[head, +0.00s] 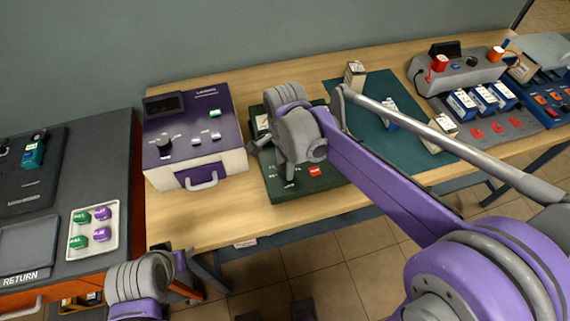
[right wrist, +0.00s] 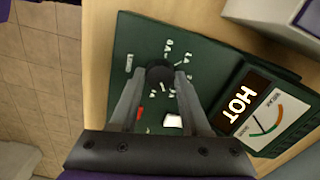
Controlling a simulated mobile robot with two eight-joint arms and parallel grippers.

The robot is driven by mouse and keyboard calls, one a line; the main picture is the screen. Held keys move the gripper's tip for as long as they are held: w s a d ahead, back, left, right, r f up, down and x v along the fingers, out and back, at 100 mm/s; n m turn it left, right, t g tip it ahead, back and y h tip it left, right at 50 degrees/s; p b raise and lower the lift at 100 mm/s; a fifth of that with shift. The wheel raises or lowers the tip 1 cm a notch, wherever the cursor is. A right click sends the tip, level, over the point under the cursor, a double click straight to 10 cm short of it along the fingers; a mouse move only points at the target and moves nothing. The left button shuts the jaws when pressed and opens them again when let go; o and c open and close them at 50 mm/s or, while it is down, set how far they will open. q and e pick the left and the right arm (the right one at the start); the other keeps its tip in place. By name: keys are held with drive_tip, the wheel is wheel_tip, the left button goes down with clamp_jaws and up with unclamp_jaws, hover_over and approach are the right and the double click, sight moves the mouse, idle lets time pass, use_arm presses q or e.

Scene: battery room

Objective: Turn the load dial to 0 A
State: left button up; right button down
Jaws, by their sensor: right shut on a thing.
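The load tester (head: 330,183) is a dark green box on the wooden table, mostly behind my right arm in the head view. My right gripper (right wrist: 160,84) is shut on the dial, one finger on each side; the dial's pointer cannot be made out. In the head view my right gripper (head: 272,160) is over the box and hides the dial. My left gripper (head: 180,260) is low at the table's front edge, away from the box; its jaws are unclear.
The tester has a lit HOT sign (right wrist: 238,104) and a needle gauge (right wrist: 266,122). A purple-topped charger (head: 205,125) stands left of it. A white tray (head: 94,250) with green and purple pieces lies further left. A teal mat (head: 405,150) lies right, under my forearm.

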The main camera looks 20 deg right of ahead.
drive_tip(key=n, duration=1.4)
drive_tip(key=shift+n, duration=0.3)
drive_tip(key=n, duration=0.3)
drive_tip(key=shift+n, duration=0.3)
drive_tip(key=n, duration=0.3)
drive_tip(key=shift+n, duration=0.3)
drive_tip(key=n, duration=0.3)
drive_tip(key=shift+n+b, duration=0.3)
drive_tip(key=shift+n, duration=1.8)
